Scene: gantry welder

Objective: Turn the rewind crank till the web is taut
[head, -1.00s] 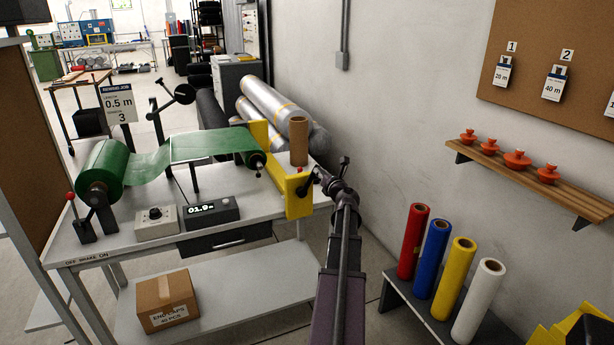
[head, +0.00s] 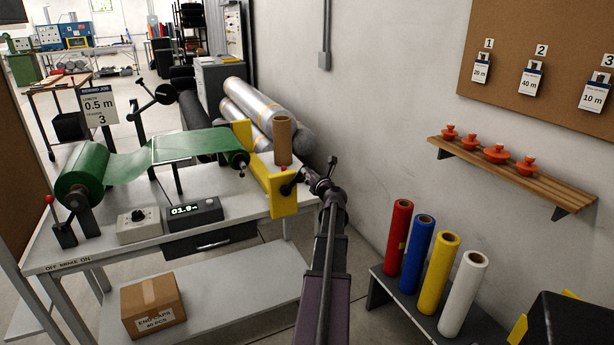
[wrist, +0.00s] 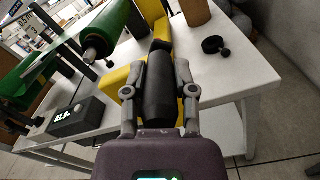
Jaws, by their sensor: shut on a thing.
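The green web (head: 125,172) runs from the supply roll (head: 82,178) at the left of the bench to the rewind roll (head: 236,158). It hangs in a slack dip beside the supply roll and is flatter towards the rewind side. The rewind crank's black hub (head: 290,187) is at the yellow stand (head: 280,207) on the bench's right end. My gripper (head: 318,180) is there, small and partly hidden in the head view. In the wrist view my gripper (wrist: 158,92) is shut on the black crank handle (wrist: 160,88), one finger on each side.
A meter display (head: 194,213) reads about 01.9. Beside it are a knob box (head: 138,226) and a red-tipped lever (head: 60,225). A cardboard tube (head: 283,140) stands behind the yellow stand. Coloured rolls (head: 417,255) stand on a low rack at right, near my arm.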

